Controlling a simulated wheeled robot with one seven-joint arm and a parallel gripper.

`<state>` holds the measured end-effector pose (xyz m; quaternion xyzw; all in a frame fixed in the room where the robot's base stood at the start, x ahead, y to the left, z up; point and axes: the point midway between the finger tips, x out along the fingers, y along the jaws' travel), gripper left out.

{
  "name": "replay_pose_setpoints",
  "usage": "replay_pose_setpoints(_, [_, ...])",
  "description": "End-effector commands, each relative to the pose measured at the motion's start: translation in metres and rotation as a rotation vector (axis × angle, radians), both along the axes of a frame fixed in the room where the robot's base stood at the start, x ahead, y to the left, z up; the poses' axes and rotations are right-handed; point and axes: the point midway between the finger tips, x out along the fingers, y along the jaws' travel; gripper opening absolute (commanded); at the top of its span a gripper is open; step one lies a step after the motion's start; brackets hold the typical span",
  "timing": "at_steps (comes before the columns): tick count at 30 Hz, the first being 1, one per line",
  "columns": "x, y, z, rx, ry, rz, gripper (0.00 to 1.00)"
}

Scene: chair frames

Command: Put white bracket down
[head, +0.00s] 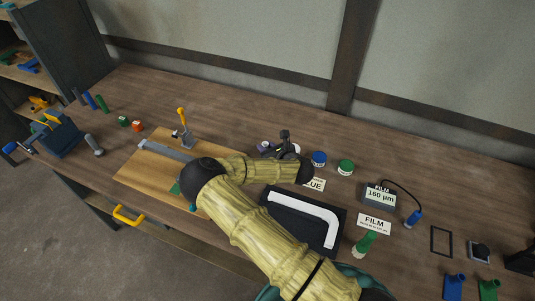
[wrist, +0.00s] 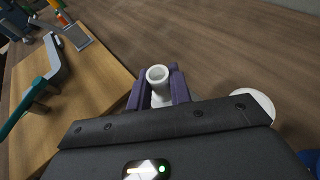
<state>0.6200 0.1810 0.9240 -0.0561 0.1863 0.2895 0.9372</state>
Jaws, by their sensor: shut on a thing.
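My gripper (wrist: 158,95) is shut on a white piece with a round, hollow end, which I take to be the white bracket (wrist: 158,75). The bracket stands between the two purple-grey fingers in the wrist view, with its open end towards the camera. Its lower part is hidden by my gripper. In the head view my gripper (head: 272,150) is above the bench beyond the wooden board, and the held bracket is too small to make out. I cannot tell whether the bracket touches the bench.
A wooden board (head: 140,170) with a clamp lies left. A black tray (head: 275,230) holding a curved white strip (head: 325,212) lies in front of my gripper. A white-lidded jar (wrist: 252,103), a blue-lidded jar (head: 319,158) and a green-lidded jar (head: 346,167) stand right. Bare bench lies behind.

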Motion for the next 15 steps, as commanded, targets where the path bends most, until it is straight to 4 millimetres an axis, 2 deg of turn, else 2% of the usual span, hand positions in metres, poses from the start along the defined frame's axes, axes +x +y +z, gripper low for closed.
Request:
replay_pose_setpoints(10, [0.0,0.0,-0.004,0.0,0.0,0.0,0.0])
replay_pose_setpoints(15, [-0.001,0.001,-0.026,0.0,0.002,0.003,0.0])
